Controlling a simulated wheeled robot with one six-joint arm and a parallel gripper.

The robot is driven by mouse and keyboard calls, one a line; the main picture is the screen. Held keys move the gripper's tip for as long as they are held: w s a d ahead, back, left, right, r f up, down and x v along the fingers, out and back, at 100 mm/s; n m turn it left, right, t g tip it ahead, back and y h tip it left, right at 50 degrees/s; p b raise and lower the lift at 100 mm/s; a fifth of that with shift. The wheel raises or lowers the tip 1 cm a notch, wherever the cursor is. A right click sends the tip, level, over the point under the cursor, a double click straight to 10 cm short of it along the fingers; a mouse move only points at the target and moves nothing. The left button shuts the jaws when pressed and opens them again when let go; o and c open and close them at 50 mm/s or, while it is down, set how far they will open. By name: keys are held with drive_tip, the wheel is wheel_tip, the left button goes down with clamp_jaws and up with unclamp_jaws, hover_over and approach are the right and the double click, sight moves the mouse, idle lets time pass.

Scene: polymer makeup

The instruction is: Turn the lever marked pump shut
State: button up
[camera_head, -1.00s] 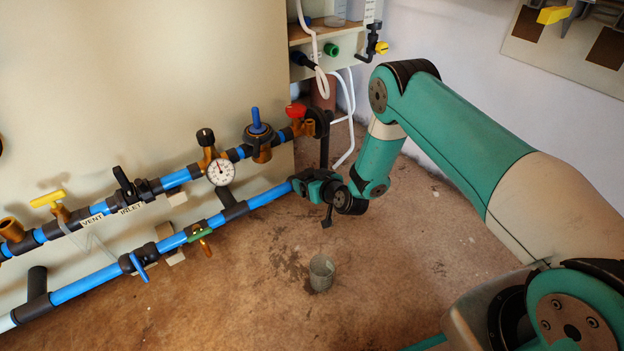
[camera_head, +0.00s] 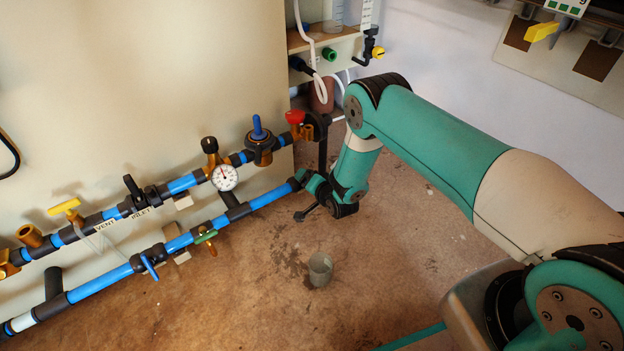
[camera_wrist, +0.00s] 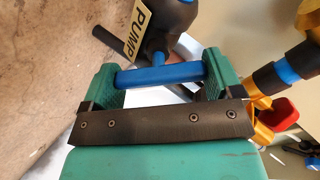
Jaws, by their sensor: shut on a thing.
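The pump lever (camera_wrist: 150,77) is a blue bar in the wrist view, beside a yellow tag reading PUMP (camera_wrist: 139,32). My gripper (camera_wrist: 162,72) has its two teal fingers at the bar's two ends and is shut on it. A dark round valve body (camera_wrist: 170,18) sits just beyond the bar. In the head view my gripper (camera_head: 306,180) is at the right end of the lower blue pipe. There the pump lever and its tag are hidden by my gripper and wrist.
The upper pipe carries a yellow vent lever (camera_head: 64,206), a black inlet lever (camera_head: 133,186), a gauge (camera_head: 224,177) and a red handle (camera_head: 295,117). The lower pipe has blue (camera_head: 149,267) and green (camera_head: 206,237) levers. A grey cup (camera_head: 320,270) stands below.

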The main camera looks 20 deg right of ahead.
drive_tip(key=m+p, duration=0.1)
drive_tip(key=m, duration=0.2)
drive_tip(key=m+p, duration=0.1)
drive_tip(key=m, duration=0.2)
drive_tip(key=shift+s+f+m+g+h, duration=0.1)
drive_tip(key=shift+f+m+g+h, duration=0.05)
drive_tip(key=shift+m+g+h, duration=0.2)
idle(0.4)
drive_tip(key=o, duration=0.7)
drive_tip(key=shift+o, duration=0.2)
drive_tip(key=p+v, duration=0.9)
drive_tip(key=v, duration=0.8)
drive_tip(key=shift+d, duration=0.2)
drive_tip(key=shift+s, duration=0.1)
